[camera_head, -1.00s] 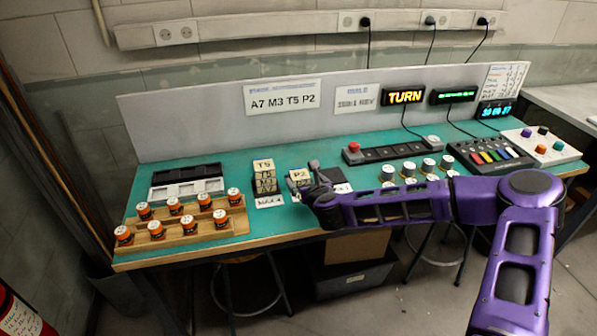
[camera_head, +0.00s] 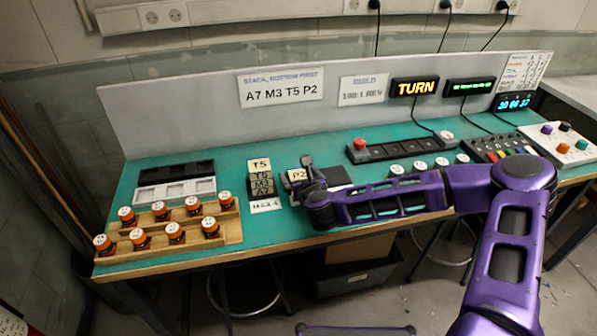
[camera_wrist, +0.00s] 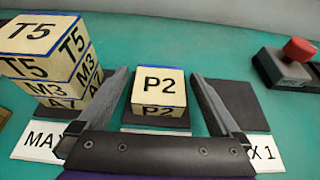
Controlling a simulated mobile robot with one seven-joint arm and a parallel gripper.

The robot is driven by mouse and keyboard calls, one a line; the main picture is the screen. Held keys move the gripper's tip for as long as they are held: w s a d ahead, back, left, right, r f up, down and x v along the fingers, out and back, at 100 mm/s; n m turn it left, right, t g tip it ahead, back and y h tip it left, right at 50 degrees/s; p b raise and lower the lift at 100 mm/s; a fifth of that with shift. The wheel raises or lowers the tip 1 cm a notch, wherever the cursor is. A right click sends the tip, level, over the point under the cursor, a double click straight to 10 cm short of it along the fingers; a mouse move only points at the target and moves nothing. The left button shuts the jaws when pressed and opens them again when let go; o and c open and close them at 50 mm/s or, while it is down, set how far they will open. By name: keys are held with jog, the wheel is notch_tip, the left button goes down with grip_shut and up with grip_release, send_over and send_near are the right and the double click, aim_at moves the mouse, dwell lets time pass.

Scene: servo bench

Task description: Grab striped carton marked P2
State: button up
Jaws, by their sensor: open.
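The P2 carton (camera_wrist: 159,88) is a cream block with blue edging and black "P2" lettering. It sits upright on a dark pad in the wrist view, and its left part shows in the head view (camera_head: 297,175). My gripper (camera_wrist: 160,76) is open, with one finger on each side of the carton and a visible gap at both sides. In the head view, my gripper (camera_head: 309,166) partly hides the pad area. How low the fingers are against the carton is hard to tell.
A stack of cartons (camera_wrist: 47,60) reading T5, M3, A7 from top down stands close to my left finger. A red button box (camera_wrist: 288,65) is at the right. Orange-and-white canisters (camera_head: 175,232) stand in a wooden rack at left. A sign (camera_head: 281,92) reads "A7 M3 T5 P2".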

jog(key=shift+w+f, duration=0.1)
jog(key=shift+w, duration=0.05)
jog(key=c, duration=1.4)
